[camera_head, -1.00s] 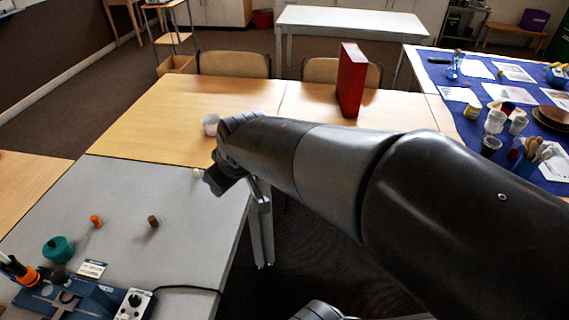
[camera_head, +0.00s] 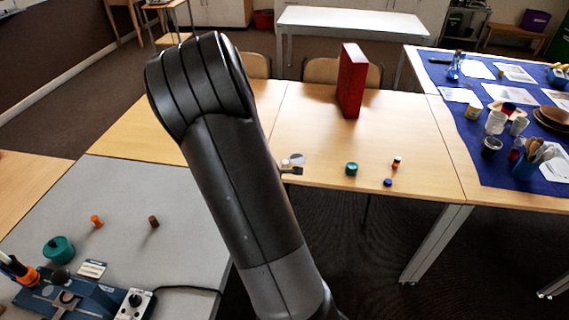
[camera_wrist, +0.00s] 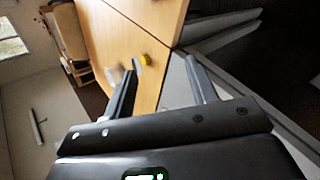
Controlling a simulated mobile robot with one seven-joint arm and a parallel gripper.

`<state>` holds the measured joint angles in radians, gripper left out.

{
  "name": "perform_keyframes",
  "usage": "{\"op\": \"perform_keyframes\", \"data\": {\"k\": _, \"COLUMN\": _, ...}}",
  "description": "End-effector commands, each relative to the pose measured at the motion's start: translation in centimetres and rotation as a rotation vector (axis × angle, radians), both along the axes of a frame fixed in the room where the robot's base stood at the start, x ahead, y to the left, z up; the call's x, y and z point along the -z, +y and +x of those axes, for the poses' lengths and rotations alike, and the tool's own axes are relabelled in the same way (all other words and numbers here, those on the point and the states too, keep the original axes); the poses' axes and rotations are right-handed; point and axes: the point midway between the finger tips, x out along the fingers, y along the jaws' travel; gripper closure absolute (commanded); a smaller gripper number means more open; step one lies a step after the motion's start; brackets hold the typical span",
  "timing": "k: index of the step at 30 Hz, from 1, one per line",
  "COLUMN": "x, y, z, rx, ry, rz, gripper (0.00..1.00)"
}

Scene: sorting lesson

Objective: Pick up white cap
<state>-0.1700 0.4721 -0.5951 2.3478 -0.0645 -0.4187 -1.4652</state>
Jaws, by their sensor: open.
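My gripper (camera_wrist: 160,65) is open and empty in the wrist view, its two dark fingers apart above the tables. A small whitish piece (camera_head: 285,162) and a pale flat disc (camera_head: 297,158) lie close together on the wooden table in the head view. Either may be the white cap; I cannot tell which. A dark tip, apparently of my gripper, shows just below them beside my arm. In the wrist view, a whitish object (camera_wrist: 114,75) and a small yellow round piece (camera_wrist: 145,59) show on the wood near the left fingertip.
A green cap (camera_head: 351,169), a blue cap (camera_head: 388,182) and a small orange-and-white piece (camera_head: 396,162) stand on the wooden table (camera_head: 420,150). A red block (camera_head: 351,80) stands behind. The grey table (camera_head: 190,240) holds orange and brown pieces. My arm hides part of both tables.

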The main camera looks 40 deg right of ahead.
Motion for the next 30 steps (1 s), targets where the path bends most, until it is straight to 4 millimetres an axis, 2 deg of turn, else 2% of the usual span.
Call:
{"op": "perform_keyframes", "data": {"k": 1, "x": 1.2, "y": -0.9, "z": 0.1, "rx": -0.037, "ry": 0.024, "rz": -0.066, "gripper": 0.48}}
{"op": "perform_keyframes", "data": {"k": 6, "x": 3.7, "y": -3.9, "z": 0.5, "rx": -0.188, "ry": 0.091, "rz": -0.312, "gripper": 0.48}}
{"op": "perform_keyframes", "data": {"k": 15, "x": 6.8, "y": -7.8, "z": 0.7, "rx": -0.491, "ry": 0.232, "rz": -0.762, "gripper": 0.48}}
{"op": "perform_keyframes", "data": {"k": 22, "x": 7.8, "y": -9.0, "z": 0.9, "rx": -0.678, "ry": 0.311, "rz": -1.018, "gripper": 0.48}}
{"op": "perform_keyframes", "data": {"k": 26, "x": 8.1, "y": -9.2, "z": 1.1, "rx": -0.723, "ry": 0.328, "rz": -1.079, "gripper": 0.48}}
{"op": "perform_keyframes", "data": {"k": 30, "x": 8.6, "y": -10.0, "z": 2.2, "rx": -0.732, "ry": 0.33, "rz": -1.093, "gripper": 0.48}}
